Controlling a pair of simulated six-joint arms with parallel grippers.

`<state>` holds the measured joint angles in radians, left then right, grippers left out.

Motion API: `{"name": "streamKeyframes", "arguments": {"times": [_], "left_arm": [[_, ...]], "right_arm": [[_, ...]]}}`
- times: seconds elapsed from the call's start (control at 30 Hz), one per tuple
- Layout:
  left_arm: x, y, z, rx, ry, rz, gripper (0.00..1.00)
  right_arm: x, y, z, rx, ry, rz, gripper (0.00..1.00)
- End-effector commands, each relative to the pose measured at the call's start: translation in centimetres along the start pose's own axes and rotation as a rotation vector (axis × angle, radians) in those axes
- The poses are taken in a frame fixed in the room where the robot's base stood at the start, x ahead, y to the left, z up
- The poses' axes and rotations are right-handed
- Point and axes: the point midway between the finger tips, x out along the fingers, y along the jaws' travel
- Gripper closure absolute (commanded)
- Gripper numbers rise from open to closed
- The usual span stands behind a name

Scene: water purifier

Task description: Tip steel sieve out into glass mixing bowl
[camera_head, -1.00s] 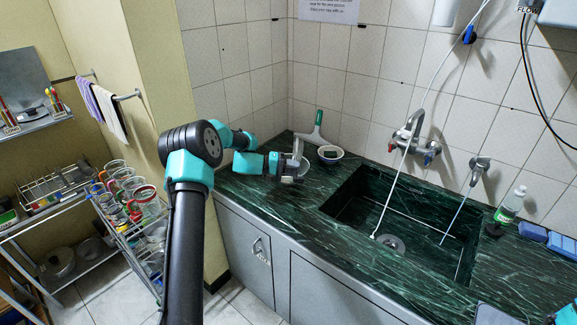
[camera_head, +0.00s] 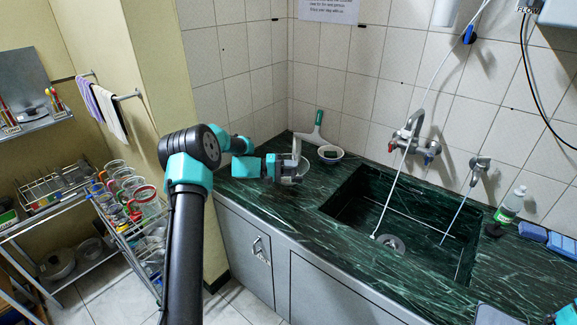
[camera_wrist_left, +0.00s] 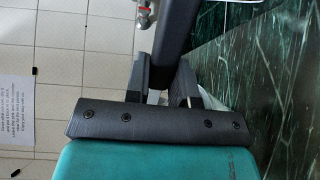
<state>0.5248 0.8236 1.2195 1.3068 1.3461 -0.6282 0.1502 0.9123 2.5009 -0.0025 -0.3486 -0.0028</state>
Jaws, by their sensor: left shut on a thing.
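My left gripper (camera_head: 298,170) is over the counter's back-left corner. In the left wrist view its fingers (camera_wrist_left: 168,85) are shut on a long dark bar (camera_wrist_left: 178,30), which looks like the steel sieve's handle. In the head view a narrow grey upright part, probably of the steel sieve (camera_head: 296,147), rises beside the gripper. A pale rounded rim, probably the glass mixing bowl (camera_head: 304,164), shows just behind the gripper and is mostly hidden. I cannot tell whether the sieve touches the bowl or what it holds. My right gripper is not in view.
A green-handled squeegee (camera_head: 317,128) leans at the tiled wall. The sink (camera_head: 395,235) opens to the right.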

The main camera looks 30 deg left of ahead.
Motion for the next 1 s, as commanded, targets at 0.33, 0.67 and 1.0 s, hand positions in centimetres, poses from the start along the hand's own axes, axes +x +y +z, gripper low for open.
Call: {"name": "streamKeyframes", "arguments": {"times": [0.33, 0.67, 1.0], "left_arm": [[-0.27, -0.01, -0.03, -0.001, 0.001, 0.038, 1.00], [-0.41, -0.08, -0.01, -0.003, 0.000, 0.075, 1.00], [-0.60, -0.12, -0.01, -0.003, 0.000, 0.112, 1.00]], "right_arm": [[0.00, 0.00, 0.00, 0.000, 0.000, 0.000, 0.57], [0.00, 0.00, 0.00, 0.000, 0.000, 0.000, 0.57], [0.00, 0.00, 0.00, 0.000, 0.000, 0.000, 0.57]]}}
